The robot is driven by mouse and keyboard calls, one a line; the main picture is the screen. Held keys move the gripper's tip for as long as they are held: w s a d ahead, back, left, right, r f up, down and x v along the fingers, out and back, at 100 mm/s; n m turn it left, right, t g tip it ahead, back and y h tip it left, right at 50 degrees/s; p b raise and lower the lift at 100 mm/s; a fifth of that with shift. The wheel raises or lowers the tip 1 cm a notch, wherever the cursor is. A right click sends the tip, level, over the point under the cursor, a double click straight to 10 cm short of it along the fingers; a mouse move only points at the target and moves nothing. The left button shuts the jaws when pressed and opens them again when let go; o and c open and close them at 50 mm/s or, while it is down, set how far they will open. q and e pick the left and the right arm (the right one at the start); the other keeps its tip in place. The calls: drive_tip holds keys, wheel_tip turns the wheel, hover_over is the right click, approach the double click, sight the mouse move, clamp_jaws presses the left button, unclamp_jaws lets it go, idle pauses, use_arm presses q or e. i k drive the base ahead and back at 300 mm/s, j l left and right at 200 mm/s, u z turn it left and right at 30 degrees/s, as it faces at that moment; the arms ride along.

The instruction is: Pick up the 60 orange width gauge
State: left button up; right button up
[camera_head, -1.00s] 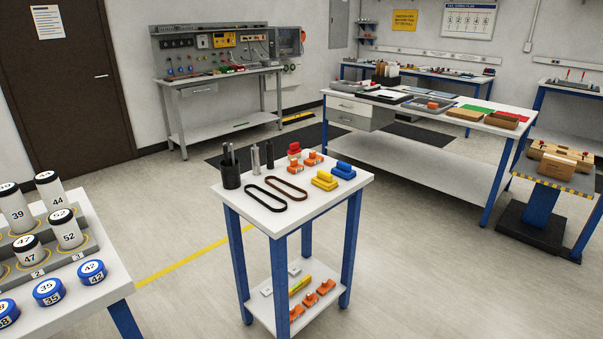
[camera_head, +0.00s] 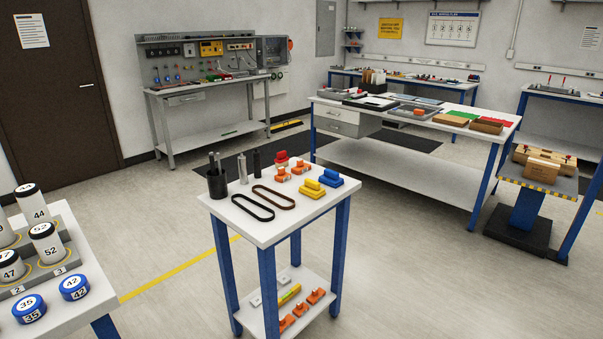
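Small orange gauge-like blocks stand on the white top of a small blue-legged table in the middle of the view. One orange block (camera_head: 283,175) is near the back edge, and another orange block (camera_head: 301,168) is just right of it. More orange blocks (camera_head: 315,296) lie on the table's lower shelf. Any number on them is too small to read, so I cannot tell which is the 60 width gauge. Neither of my grippers is in view.
The small table (camera_head: 262,231) also holds a black cup (camera_head: 217,184), two belt loops (camera_head: 252,207), yellow blocks (camera_head: 312,190) and blue blocks (camera_head: 331,178). A table with numbered canisters (camera_head: 47,243) is at the left. A long workbench (camera_head: 400,165) stands behind. Open floor surrounds the small table.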

sight(281, 176)
drive_tip(key=i+l+u, duration=0.25)
drive_tip(key=i+l, duration=0.9)
drive_tip(key=l, duration=0.15)
